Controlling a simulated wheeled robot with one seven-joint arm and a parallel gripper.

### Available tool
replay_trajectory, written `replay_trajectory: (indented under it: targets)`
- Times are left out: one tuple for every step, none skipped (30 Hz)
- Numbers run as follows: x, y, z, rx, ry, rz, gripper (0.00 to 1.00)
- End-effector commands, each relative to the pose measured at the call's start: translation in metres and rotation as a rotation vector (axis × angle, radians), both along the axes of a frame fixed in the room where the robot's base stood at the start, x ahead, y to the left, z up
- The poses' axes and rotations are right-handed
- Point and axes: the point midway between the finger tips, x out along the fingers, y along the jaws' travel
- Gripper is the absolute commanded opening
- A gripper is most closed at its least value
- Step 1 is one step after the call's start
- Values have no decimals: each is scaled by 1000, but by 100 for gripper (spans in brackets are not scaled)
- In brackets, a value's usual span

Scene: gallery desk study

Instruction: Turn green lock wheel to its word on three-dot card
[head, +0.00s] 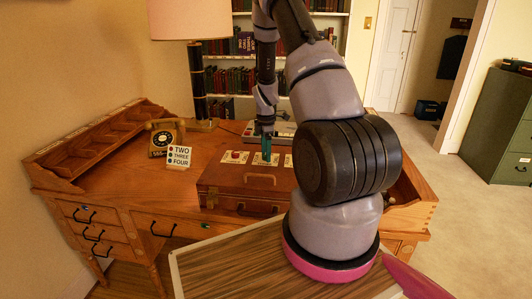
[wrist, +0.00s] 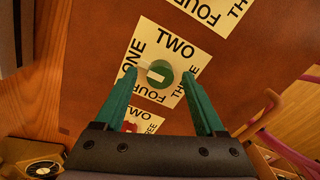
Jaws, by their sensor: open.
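The green lock wheel (wrist: 162,84) sits on a white plate with ONE at its left, TWO at top, THREE at right and FOUR at bottom in the wrist view. A pale bar on the wheel lies toward the ONE side. My gripper (wrist: 159,76) is open, its teal fingers on either side of the wheel; I cannot tell whether they touch it. In the head view my gripper (head: 266,150) points down over the brown case (head: 225,178). The three-dot card (head: 180,157) reads TWO, THREE, FOUR from top, a dot beside each; the dots are small, the top one reddish.
A plate with a red wheel (head: 236,155) lies left of the green one, and another plate (head: 289,160) lies right. A telephone (head: 162,142) and lamp (head: 190,20) stand behind on the wooden desk (head: 110,185).

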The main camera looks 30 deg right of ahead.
Motion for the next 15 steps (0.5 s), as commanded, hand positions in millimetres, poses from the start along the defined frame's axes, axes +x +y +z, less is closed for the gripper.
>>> replay_trajectory:
  targets:
    - [0,0,-2,0,0,0,72]
    - [0,0,-2,0,0,0,72]
    - [0,0,-2,0,0,0,72]
    - [0,0,-3,0,0,0,72]
    - [0,0,-2,0,0,0,72]
    - [0,0,-2,0,0,0,72]
    - [0,0,-2,0,0,0,72]
    - [0,0,-2,0,0,0,72]
    - [0,0,-2,0,0,0,64]
    - [0,0,-2,0,0,0,53]
    - [0,0,-2,0,0,0,41]
    - [0,0,-2,0,0,0,26]
    - [0,0,-2,0,0,0,15]
    - [0,0,-2,0,0,0,3]
    - [0,0,-2,0,0,0,0]
